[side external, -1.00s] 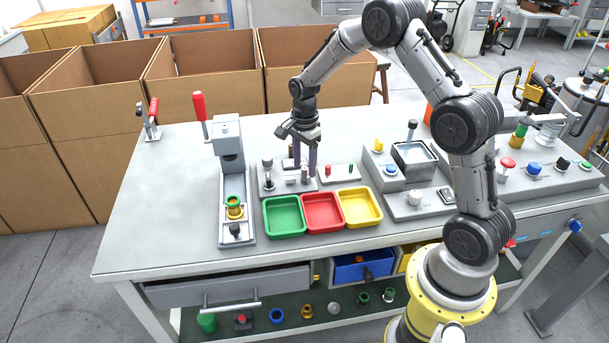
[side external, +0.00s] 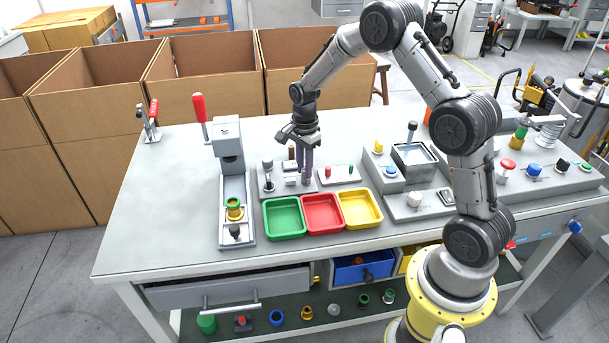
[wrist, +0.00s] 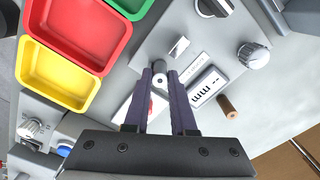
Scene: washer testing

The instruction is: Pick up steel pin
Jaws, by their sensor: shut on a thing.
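The steel pin (wrist: 160,81) is a short grey cylinder with a dark hole in its end, seen between my fingertips in the wrist view. My gripper (wrist: 160,76) is shut on it, with a purple-grey finger on each side.
Green (side external: 285,233), red (side external: 322,226) and yellow (side external: 360,220) trays stand just in front. A small plate with a red pin (side external: 328,170) and a green pin (side external: 351,168) is close right. A press with a red handle (side external: 199,107) stands left. A digital display (wrist: 208,87) is beside the fingers.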

